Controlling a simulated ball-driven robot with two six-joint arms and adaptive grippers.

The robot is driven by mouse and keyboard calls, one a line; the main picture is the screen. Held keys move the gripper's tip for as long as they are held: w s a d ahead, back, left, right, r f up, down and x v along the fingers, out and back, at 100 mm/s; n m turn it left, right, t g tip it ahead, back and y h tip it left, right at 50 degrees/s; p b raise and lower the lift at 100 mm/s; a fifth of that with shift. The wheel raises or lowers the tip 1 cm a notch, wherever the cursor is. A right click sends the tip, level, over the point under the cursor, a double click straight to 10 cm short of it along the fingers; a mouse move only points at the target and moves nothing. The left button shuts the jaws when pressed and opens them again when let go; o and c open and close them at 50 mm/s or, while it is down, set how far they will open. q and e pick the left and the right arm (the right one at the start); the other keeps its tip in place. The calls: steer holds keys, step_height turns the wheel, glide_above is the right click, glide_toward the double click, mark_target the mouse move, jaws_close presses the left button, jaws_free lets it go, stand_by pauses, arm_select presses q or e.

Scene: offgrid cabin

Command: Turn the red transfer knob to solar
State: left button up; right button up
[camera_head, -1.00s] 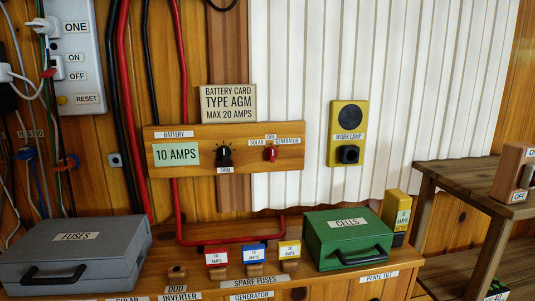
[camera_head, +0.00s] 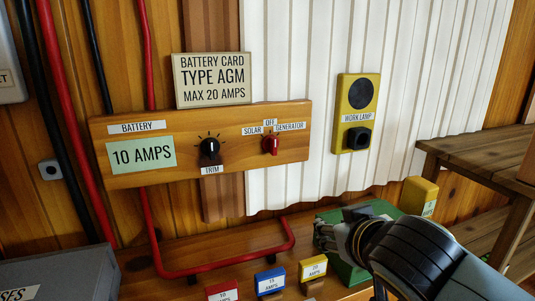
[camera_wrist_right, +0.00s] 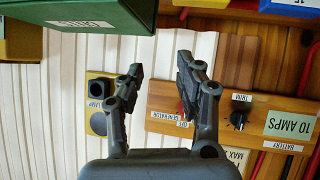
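The red transfer knob (camera_head: 270,145) is on the wooden panel (camera_head: 222,161), under labels SOLAR at left, OFF at top and GENERATOR at right. It looks roughly upright, towards OFF, but it is too small to be sure. My right gripper (camera_head: 322,235) is below and to the right of the knob, apart from the panel, in front of the green box. In the upside-down right wrist view, the gripper (camera_wrist_right: 160,68) is open with nothing between its fingers. There the knob (camera_wrist_right: 181,108) is partly hidden behind one finger. My left gripper is not in view.
A black trim knob (camera_head: 209,149) is left of the red one. A yellow work lamp switch (camera_head: 356,115) is to the right. Below are the green box (camera_head: 382,207), coloured fuses (camera_head: 270,281) and a red pipe (camera_head: 230,257). The space before the panel is clear.

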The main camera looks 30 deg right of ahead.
steer(key=w+r+t, duration=0.3)
steer(key=w, duration=0.1)
steer(key=n+t+y, duration=0.1)
steer(key=t, duration=0.3)
glide_toward(275, 146)
steer(key=p+x, duration=0.1)
steer(key=x, duration=0.8)
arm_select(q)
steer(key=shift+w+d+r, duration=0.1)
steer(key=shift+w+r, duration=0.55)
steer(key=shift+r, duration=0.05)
arm_select(e)
steer(key=shift+c, duration=0.2)
jaws_close()
